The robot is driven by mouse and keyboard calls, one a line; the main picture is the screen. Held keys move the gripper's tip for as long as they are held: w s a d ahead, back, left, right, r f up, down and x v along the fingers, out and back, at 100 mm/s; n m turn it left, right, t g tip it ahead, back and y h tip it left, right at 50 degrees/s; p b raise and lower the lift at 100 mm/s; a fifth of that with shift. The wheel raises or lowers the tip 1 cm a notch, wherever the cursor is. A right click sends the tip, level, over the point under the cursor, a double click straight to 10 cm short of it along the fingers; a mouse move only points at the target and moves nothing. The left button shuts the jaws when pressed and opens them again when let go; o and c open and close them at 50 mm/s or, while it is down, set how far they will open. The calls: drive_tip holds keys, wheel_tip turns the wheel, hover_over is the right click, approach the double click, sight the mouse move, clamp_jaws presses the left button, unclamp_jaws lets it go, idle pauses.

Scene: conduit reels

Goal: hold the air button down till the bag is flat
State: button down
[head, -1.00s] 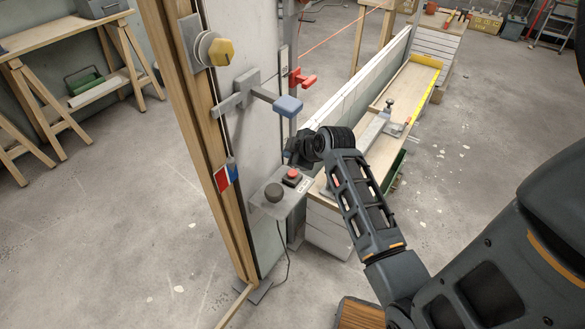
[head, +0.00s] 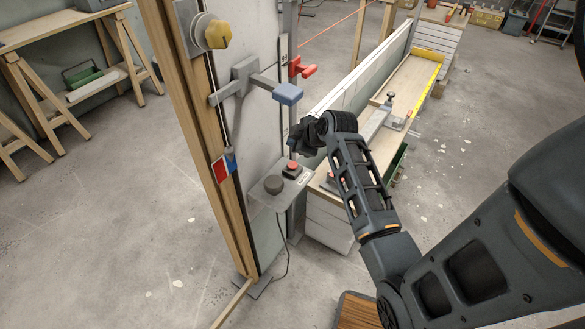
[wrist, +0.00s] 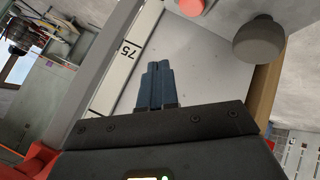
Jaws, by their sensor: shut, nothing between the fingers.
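A small grey shelf plate (head: 262,200) on the upright panel carries a red button (head: 292,168) and a dark grey round button (head: 273,184). My gripper (head: 297,142) is above and behind the red button in the head view, apart from both buttons. In the wrist view its blue fingers (wrist: 157,85) are together and empty. The red button (wrist: 192,5) is cut by the top edge there, and the dark button (wrist: 259,40) is at upper right. Which button is the air button, I cannot tell. I cannot make out a bag.
A long workbench (head: 405,90) runs behind my arm. A cable hangs below the plate.

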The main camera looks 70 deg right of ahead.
sight(294, 166)
drive_tip(key=shift+f+b, duration=2)
drive_tip(key=shift+f, duration=1.05)
drive_tip(key=shift+f, duration=0.1)
drive_tip(key=shift+f, duration=0.3)
